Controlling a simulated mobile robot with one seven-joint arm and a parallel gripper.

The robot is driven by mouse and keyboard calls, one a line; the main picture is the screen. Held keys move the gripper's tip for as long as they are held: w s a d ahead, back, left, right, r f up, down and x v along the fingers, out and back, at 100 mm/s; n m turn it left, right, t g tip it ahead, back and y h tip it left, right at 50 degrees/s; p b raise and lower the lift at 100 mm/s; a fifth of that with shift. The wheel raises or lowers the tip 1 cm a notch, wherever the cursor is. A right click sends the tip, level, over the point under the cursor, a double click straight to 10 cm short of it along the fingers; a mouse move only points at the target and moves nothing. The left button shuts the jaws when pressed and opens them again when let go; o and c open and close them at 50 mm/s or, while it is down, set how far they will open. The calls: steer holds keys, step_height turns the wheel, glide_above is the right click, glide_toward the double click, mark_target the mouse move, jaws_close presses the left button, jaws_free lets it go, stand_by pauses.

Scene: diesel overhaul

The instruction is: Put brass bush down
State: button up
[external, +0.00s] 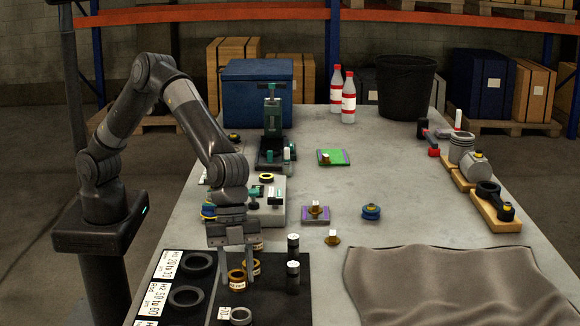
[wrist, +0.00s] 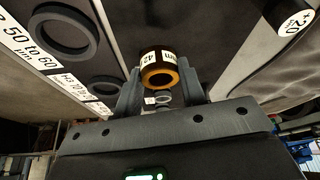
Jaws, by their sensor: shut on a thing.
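The brass bush is between my gripper's fingers. In the wrist view the bush (wrist: 160,72) has a bright brass end, a dark body and a white number label, only partly readable. My gripper (wrist: 160,85) is shut on it, one finger on each side. In the external view my gripper (external: 237,272) points down over the black mat at the near left of the table, with brass rings (external: 237,278) at its fingertips. I cannot tell whether the bush touches the mat.
The black mat (external: 210,312) has dark rings (external: 186,297) beside white number labels and a small grey ring (external: 241,316) near its front. Two black cylinders (external: 293,277) stand just right of my gripper. A grey cloth (external: 450,285) covers the near right table.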

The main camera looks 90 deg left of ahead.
mark_target(247, 303)
steer(key=shift+w+a+f, duration=0.2)
steer(key=shift+w+f, duration=0.25)
steer(key=shift+w, duration=0.35)
steer(key=shift+f, duration=2)
steer(key=shift+f, duration=0.1)
steer(key=o, duration=1.1)
steer(key=shift+f, duration=0.1)
steer(key=shift+o, duration=0.2)
